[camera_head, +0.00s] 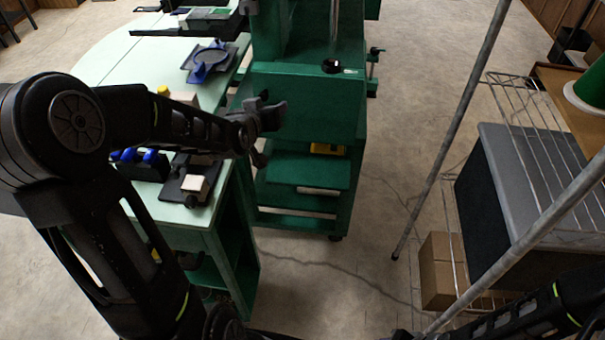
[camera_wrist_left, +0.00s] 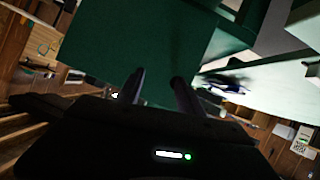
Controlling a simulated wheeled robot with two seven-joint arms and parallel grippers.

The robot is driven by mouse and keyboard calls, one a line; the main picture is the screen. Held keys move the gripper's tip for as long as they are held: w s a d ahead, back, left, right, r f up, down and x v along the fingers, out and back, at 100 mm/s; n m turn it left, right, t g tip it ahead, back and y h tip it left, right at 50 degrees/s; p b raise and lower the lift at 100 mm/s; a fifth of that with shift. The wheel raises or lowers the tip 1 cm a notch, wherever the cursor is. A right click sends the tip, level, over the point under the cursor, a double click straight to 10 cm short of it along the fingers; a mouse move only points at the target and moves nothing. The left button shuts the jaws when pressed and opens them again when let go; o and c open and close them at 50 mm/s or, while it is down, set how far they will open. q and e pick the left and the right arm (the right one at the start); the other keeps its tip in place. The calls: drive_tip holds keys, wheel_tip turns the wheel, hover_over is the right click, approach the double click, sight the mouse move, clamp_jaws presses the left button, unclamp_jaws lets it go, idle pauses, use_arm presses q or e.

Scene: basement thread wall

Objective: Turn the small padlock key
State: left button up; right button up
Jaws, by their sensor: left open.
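No padlock or key can be made out clearly in either view. A small black round thing (camera_head: 332,66) with a pale spot beside it sits on the top of the green cabinet (camera_head: 305,105); I cannot tell what it is. My left gripper (camera_head: 278,112) is in front of the cabinet's left part, above the gap beside the table. In the left wrist view its two fingers (camera_wrist_left: 158,78) are apart with nothing between them, facing a plain green surface (camera_wrist_left: 130,40). My right arm shows at the lower right, but its gripper is out of view.
A pale green table (camera_head: 95,68) stands left, holding a blue-and-grey tool (camera_head: 205,62), a black holder with blue items (camera_head: 140,162) and a small block on a dark base (camera_head: 192,184). A wire rack (camera_head: 530,130) with a grey-topped box stands right. Floor (camera_head: 390,180) between is clear.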

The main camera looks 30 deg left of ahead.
use_arm(q)
drive_tip(key=s+d+f+g+h+p, duration=0.2)
drive_tip(key=s+d+f, duration=0.3)
drive_tip(key=d+f, duration=0.6)
drive_tip(key=shift+d+f+g+h, duration=0.2)
drive_tip(key=shift+f+g+h, duration=0.55)
drive_tip(key=shift+f, duration=0.85)
drive_tip(key=s+d+f+m+g+h, duration=0.1)
drive_tip(key=s+d+f+g, duration=0.3)
drive_tip(key=s+d+f, duration=0.5)
drive_tip(key=s+d+f+m+g+h, duration=0.2)
drive_tip(key=s+d+f+g, duration=0.2)
drive_tip(key=s+d+f, duration=0.5)
drive_tip(key=s+d, duration=0.2)
drive_tip(key=s, duration=0.4)
drive_tip(key=shift+s+d+f+g, duration=0.25)
drive_tip(key=shift+d+f+g, duration=0.05)
drive_tip(key=shift+d+g, duration=0.05)
drive_tip(key=shift+o, duration=0.4)
drive_tip(key=shift+h, duration=0.25)
